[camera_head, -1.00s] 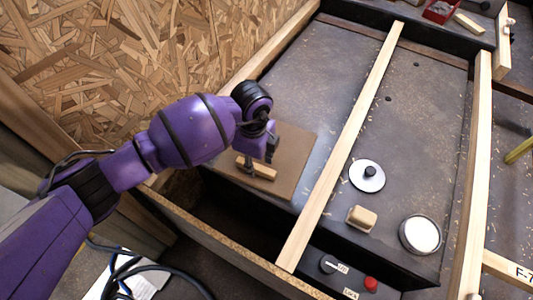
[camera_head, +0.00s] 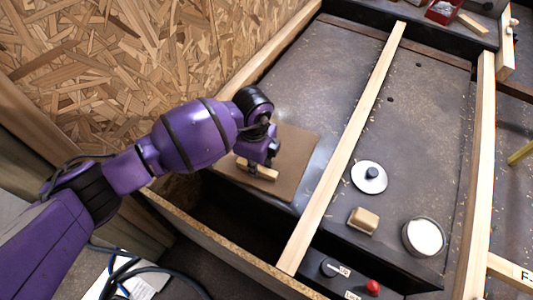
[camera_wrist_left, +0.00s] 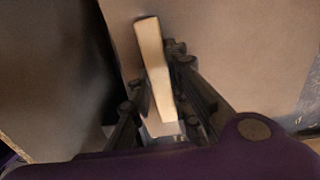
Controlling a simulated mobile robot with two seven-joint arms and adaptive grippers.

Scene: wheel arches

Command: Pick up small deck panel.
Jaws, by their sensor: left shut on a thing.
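The small deck panel (camera_head: 290,157) is a flat brown board with a light wooden handle (camera_head: 262,171) on top. It lies at the near left end of the grey deck. My left gripper (camera_head: 263,165) is shut on the wooden handle, just above the board. In the left wrist view the handle (camera_wrist_left: 154,65) sits between the two dark fingers (camera_wrist_left: 155,105), with the brown panel (camera_wrist_left: 225,50) beneath. I cannot tell whether the panel touches the deck. My right gripper is not in view.
A wooden rail (camera_head: 345,145) runs along the deck right of the panel. Beyond it are a white disc with a black knob (camera_head: 368,178), a wooden block (camera_head: 363,221) and a round white-topped tin (camera_head: 424,238). A chipboard wall (camera_head: 130,50) stands at left. A dark opening (camera_head: 230,207) is in front.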

